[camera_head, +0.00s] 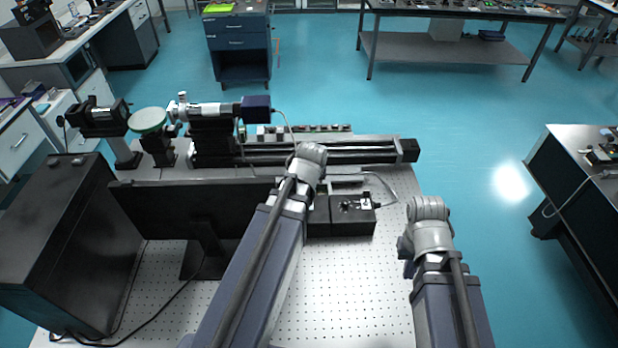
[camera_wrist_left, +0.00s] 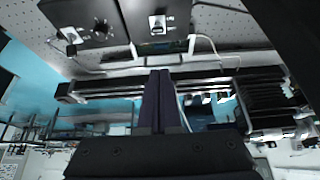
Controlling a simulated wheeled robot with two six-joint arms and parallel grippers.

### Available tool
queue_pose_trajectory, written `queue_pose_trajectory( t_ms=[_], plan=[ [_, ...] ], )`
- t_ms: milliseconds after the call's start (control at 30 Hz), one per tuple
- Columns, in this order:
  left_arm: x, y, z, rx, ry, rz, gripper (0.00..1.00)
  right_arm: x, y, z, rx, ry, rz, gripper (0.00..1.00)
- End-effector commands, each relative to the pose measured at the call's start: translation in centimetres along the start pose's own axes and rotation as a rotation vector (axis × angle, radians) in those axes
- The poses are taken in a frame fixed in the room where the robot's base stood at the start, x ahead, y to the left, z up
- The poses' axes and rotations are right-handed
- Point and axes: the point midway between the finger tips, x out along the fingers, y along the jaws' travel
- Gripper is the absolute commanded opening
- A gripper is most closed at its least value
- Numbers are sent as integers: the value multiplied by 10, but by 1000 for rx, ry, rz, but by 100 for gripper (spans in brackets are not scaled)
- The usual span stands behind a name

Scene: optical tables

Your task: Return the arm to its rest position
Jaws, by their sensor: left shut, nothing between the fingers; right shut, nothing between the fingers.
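My left arm (camera_head: 262,245) reaches from the bottom over the optical table (camera_head: 345,290), its wrist (camera_head: 310,160) near the long black rail (camera_head: 350,155). My left gripper (camera_wrist_left: 158,75) shows in the left wrist view, with its two dark fingers together and nothing between them. It is hidden behind the wrist in the head view. My right arm (camera_head: 450,300) is bent at the table's right edge. My right gripper (camera_head: 406,252) shows only as a small part beside its wrist, shut and empty.
Black control boxes (camera_head: 345,222) stand close to my left arm. A monitor (camera_head: 190,210) and a large black case (camera_head: 60,235) are at the left. Optical mounts (camera_head: 210,130) line the far edge. Open blue floor (camera_head: 470,130) lies beyond, with another table (camera_head: 580,190) at the right.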

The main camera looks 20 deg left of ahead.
Motion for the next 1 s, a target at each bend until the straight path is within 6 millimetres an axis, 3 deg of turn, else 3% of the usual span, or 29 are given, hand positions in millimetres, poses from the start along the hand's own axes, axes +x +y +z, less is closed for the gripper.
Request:
queue_pose_trajectory(
  t_ms=[267,367,467,700,900,1000],
  plan=[
    [0,0,0,1,0,0,0,0,0,0,0,0,0,0],
    [4,7,9,23,-14,4,0,7,-1,0,0,0,0,0],
    [13,26,37,93,-61,14,0,23,-2,-1,-2,0,0,0],
    [29,88,151,410,-262,51,0,77,-7,-5,-7,0,2,0],
    [28,116,231,649,-405,73,0,109,-10,-6,-11,1,3,0],
    [25,121,255,727,-452,79,0,117,-11,-7,-12,1,3,0]
  ],
)
